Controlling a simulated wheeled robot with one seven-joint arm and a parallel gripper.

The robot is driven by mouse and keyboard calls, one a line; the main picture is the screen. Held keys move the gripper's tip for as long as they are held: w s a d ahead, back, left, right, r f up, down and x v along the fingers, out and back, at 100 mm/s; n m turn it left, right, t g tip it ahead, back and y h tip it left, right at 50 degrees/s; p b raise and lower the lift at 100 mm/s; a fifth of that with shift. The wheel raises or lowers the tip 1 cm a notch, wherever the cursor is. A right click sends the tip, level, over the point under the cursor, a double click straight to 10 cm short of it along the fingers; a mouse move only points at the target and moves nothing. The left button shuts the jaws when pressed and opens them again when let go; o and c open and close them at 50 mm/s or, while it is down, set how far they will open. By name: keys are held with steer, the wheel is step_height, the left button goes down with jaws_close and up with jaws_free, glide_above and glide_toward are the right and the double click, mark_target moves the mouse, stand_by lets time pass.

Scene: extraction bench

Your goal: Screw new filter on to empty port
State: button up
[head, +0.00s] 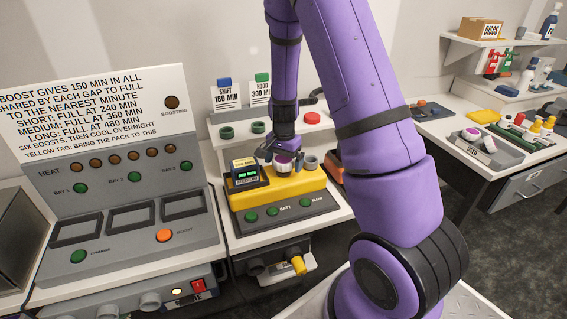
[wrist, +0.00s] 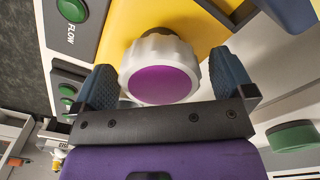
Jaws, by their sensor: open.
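A white ribbed filter with a purple end face (wrist: 162,85) sits against the yellow block (wrist: 118,22) in the wrist view. In the head view the filter (head: 284,158) stands upright on top of the yellow block (head: 290,185). My gripper (wrist: 163,66) is open, with one blue finger on each side of the filter. Small gaps seem to show between fingers and filter. In the head view my gripper (head: 281,156) is small and partly hides the filter. A grey round fitting (head: 310,161) is on the block just right of the filter; I cannot tell whether it is an empty port.
A small unit with a lit green display (head: 246,172) stands on the block's left. A grey tray (head: 488,152) at right holds a purple-topped part (head: 470,133). A large control panel (head: 110,200) is at left.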

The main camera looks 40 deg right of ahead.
steer(key=n, duration=0.4)
steer(key=shift+d, duration=0.1)
steer(key=n, duration=0.4)
steer(key=shift+n, duration=0.4)
steer(key=n, duration=0.2)
steer(key=shift+n, duration=0.4)
steer(key=n, duration=0.4)
steer(key=shift+n, duration=0.3)
steer(key=n, duration=1.1)
